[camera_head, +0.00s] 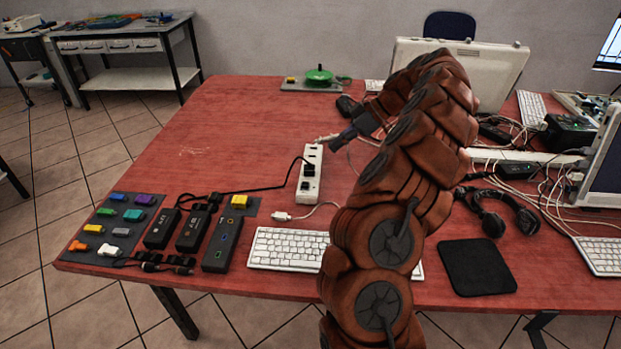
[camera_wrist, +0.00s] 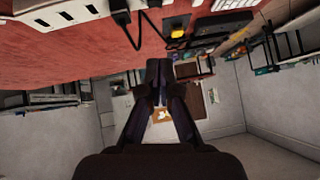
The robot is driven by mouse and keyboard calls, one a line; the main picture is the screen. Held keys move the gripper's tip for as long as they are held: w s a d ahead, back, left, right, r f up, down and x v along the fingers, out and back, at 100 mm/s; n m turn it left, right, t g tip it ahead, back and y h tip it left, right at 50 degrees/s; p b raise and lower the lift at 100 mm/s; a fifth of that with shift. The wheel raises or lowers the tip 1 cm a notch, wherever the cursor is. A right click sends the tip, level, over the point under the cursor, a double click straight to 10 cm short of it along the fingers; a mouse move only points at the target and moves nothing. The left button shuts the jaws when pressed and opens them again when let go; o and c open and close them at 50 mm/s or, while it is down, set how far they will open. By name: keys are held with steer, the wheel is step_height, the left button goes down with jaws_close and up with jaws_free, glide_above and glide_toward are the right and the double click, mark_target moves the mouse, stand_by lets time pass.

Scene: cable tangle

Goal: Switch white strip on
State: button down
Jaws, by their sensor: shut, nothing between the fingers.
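The white strip (camera_head: 312,160) lies lengthwise on the red table, left of my arm. A black plug (camera_head: 308,170) sits in it with a black cable running left. I cannot make out its switch or whether it is lit. My gripper (camera_head: 322,139) is shut and empty above the table, with its tips close to the strip's far end in the head view; I cannot tell if they touch it. In the wrist view, the fingers (camera_wrist: 157,98) are together at the middle, and the strip (camera_wrist: 60,22) shows apart from them at upper left.
Black adapters (camera_head: 194,229) and a grey mat (camera_head: 103,244) with coloured pieces lie at left. A white keyboard (camera_head: 283,247) is at the front. A white case (camera_head: 508,70), tangled cables, headphones (camera_head: 492,214) and a black pad (camera_head: 476,267) are at right. The table's far left is clear.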

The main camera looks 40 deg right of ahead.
steer(key=p, duration=0.2)
glide_above(310, 188)
steer(key=f, duration=0.6)
steer(key=shift+d+f, duration=0.15)
steer(key=shift+d, duration=0.25)
steer(key=f, duration=0.1)
steer(key=f+p, duration=0.1)
steer(key=f, duration=0.1)
steer(key=shift+a+f, duration=0.1)
steer(key=shift+a, duration=0.2)
steer(key=shift+s+f, duration=0.1)
steer(key=shift+f, duration=0.6)
steer(key=shift+a+f, duration=0.15)
